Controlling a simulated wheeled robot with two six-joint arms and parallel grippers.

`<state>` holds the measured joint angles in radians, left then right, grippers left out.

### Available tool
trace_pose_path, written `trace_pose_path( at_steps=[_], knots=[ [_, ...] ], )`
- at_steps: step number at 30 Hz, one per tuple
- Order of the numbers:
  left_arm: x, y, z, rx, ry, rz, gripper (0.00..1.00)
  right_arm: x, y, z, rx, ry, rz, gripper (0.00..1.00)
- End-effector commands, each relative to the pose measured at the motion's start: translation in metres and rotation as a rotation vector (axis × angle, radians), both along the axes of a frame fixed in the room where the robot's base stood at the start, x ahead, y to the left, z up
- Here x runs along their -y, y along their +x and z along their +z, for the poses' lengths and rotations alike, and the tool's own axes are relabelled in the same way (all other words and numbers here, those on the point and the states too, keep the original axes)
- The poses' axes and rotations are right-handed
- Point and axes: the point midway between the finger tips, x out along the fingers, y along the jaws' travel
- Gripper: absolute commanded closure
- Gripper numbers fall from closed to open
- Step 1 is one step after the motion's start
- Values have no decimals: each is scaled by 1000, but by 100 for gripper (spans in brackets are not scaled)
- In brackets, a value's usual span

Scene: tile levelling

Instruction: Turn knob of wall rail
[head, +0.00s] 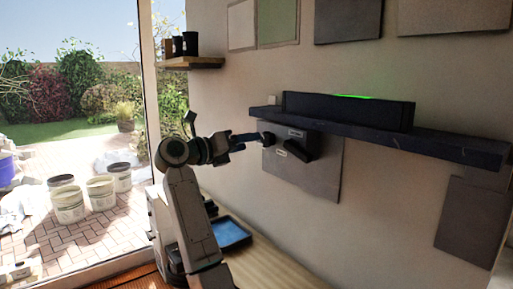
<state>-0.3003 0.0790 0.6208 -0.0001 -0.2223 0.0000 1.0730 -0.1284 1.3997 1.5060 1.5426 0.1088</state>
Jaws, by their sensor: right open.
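The wall rail (450,145) is a long dark bar across the wall on the right. A dark box (345,108) with a lit green strip sits on it. A small dark knob-like part (267,139) shows under the rail's left end, against a grey tile. A dark fitting (297,150) with small light labels is just right of it. My right gripper (250,137) points right, with its fingers close to the knob-like part. It is open; whether it touches that part is too small to tell. My left gripper is out of view.
Grey tiles (470,215) hang on the wall around the rail. A small wooden shelf (192,62) with dark cups is at upper left. A blue tray (230,233) lies on the wooden surface below. Buckets (67,203) stand outside beyond the glass.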

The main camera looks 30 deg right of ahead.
Motion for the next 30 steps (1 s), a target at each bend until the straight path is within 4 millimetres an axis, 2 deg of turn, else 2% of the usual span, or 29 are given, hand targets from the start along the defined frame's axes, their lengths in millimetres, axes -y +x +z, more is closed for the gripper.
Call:
trace_pose_path(
  at_steps=[1, 4, 10, 26, 30],
  knots=[
    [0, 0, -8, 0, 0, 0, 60, -12, 0, -4, 1, 3, 4, 39],
    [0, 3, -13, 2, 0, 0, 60, -29, -1, -4, 1, 2, 3, 39],
    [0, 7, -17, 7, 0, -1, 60, -49, -4, -1, 1, -1, 1, 39],
    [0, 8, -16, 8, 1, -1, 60, -51, -4, 0, 0, -1, 0, 39],
    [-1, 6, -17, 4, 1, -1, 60, -47, -4, -5, -12, -55, 6, 39]
  ],
)
